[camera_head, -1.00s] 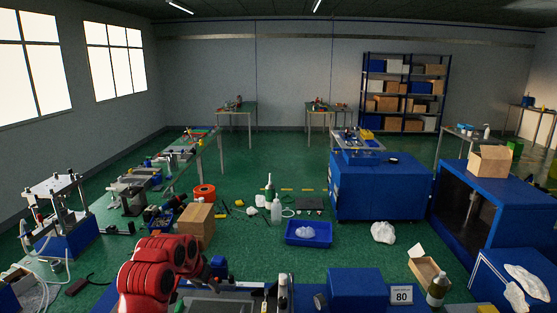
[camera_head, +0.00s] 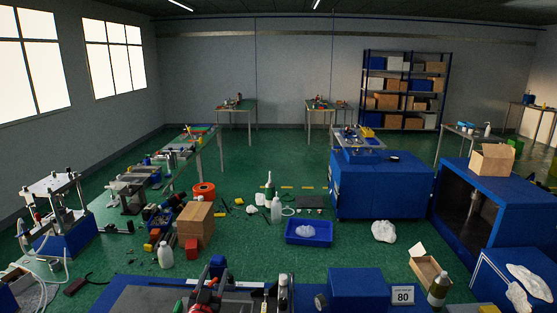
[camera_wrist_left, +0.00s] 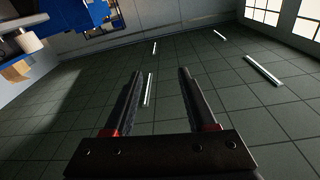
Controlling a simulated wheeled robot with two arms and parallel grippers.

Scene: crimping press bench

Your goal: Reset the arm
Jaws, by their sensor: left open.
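My left gripper shows close up in the left wrist view (camera_wrist_left: 160,75). Its two dark fingers are apart, with red parts at their bases, and nothing is between them. In the head view, red and black parts of my left arm show low in the picture, at the bottom edge over the bench. How much of the gripper shows there is hard to tell. The left wrist view faces what looks like the panelled ceiling with light strips (camera_wrist_left: 263,70), seen upside down. My right gripper is not in view.
A bench top (camera_head: 135,298) lies at the bottom. Beyond it are a blue tray (camera_head: 309,241), a cardboard box (camera_head: 194,224), white bottle (camera_head: 166,256) and red block (camera_head: 192,249). A press (camera_head: 55,215) stands left. A blue box (camera_head: 356,288) and "80" sign (camera_head: 402,296) are near right.

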